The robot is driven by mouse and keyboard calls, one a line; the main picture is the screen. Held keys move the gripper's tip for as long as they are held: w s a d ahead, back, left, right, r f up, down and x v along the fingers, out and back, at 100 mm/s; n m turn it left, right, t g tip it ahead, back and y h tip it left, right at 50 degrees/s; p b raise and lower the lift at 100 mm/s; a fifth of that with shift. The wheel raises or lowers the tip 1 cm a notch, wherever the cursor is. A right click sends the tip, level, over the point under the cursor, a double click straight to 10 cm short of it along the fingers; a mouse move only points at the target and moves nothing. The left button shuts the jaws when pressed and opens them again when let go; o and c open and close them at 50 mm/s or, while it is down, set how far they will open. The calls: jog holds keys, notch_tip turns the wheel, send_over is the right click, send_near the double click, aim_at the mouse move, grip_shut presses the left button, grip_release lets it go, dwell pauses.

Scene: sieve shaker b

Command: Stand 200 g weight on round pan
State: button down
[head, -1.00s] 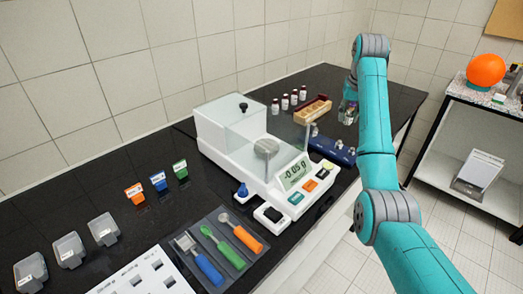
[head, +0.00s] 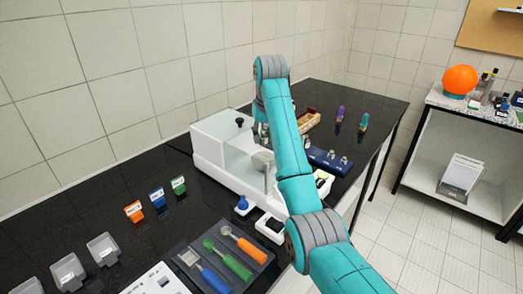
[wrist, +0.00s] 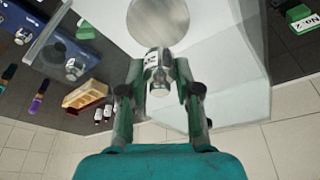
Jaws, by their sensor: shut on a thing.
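My gripper (wrist: 158,88) is shut on a shiny metal weight (wrist: 156,66) with a white label, which I cannot read. The round pan (wrist: 158,18) is a grey metal disc inside the white balance. In the wrist view the weight's far end is close to the pan's near edge; whether they touch cannot be told. In the head view my gripper (head: 263,137) is above the balance's open chamber, near the pan (head: 262,160), which my arm partly hides. The weight is hard to make out there.
The balance (head: 215,160) has clear walls around the pan. A blue block (head: 325,158) with metal weights lies to its right. A wooden box (head: 310,121) and purple and teal items (head: 340,114) stand behind. A tray (head: 222,262) of coloured scoops lies in front.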

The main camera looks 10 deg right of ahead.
aim_at(264, 145)
jog(key=shift+d+f, duration=0.1)
jog(key=shift+f, duration=2.65)
jog(key=shift+f, duration=0.2)
jog(key=c, duration=0.8)
grip_release()
jog(key=shift+r, duration=0.1)
